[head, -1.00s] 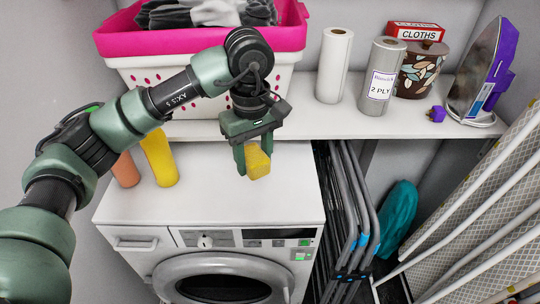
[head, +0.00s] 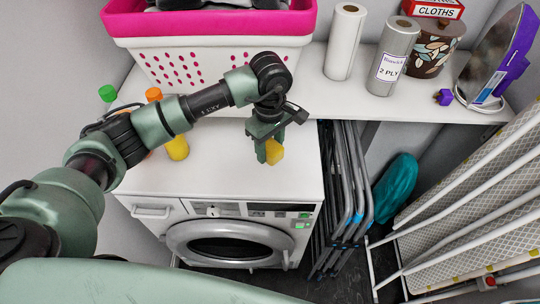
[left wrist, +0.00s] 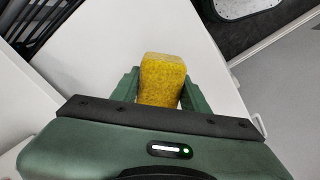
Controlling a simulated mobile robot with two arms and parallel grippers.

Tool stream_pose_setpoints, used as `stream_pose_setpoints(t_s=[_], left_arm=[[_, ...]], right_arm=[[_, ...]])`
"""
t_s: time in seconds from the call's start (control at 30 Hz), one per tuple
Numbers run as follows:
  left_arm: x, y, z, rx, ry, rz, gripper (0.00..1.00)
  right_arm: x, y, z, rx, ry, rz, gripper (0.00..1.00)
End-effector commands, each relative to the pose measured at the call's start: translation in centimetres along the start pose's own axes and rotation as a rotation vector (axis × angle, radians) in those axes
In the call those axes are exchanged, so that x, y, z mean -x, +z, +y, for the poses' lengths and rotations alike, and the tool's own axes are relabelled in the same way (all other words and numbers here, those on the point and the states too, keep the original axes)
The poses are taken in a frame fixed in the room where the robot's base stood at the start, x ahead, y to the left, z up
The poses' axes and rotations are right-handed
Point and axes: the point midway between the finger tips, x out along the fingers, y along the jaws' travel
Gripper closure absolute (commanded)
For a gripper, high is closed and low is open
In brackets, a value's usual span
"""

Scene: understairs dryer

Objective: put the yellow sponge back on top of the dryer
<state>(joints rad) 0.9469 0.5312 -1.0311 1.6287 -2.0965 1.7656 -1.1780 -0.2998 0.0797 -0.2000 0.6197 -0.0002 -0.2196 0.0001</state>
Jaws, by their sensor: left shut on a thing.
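The yellow sponge (head: 275,152) is held between the fingers of my left gripper (head: 268,150), over the right part of the dryer's white top. In the left wrist view the sponge (left wrist: 162,80) stands out between the two green fingers (left wrist: 160,92), with the white top beyond it. The dryer (head: 220,180) has a round door and a control panel at its front. I cannot tell for sure whether the sponge touches the top or hangs just above it. My right gripper is not in view.
Bottles with green (head: 107,93) and orange (head: 153,95) caps stand at the dryer's left, partly behind my arm. A shelf behind holds a pink and white basket (head: 215,62), paper rolls (head: 345,42) and an iron (head: 490,62). Folded grey frames (head: 345,190) stand to the right.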

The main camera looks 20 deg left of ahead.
Motion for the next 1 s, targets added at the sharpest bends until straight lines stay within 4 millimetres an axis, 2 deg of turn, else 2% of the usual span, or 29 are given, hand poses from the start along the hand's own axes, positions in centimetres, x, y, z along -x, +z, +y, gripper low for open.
stream_pose_setpoints(t_s=[0.23, 0.5, 0.87, 0.9, 0.97, 1.0], left_arm=[[-1.8, 0.0, 0.1, 0.000, 0.000, -0.001, 0.99], [-5.3, 0.0, 0.0, 0.000, 0.000, -0.001, 0.99], [-5.8, 0.0, 0.1, -0.001, 0.001, 0.001, 0.99], [-5.7, 0.0, 0.1, -0.001, 0.001, 0.001, 0.47], [-5.7, 0.0, 0.1, -0.001, 0.001, 0.001, 0.33], [-5.7, 0.0, 0.1, -0.001, 0.001, 0.000, 0.33]], right_arm=[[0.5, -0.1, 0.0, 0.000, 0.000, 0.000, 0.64], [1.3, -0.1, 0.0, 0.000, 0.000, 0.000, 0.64], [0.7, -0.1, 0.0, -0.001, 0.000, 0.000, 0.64], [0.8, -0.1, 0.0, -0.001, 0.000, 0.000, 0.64], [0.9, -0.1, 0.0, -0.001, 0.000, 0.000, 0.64], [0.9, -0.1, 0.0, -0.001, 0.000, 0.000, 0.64]])
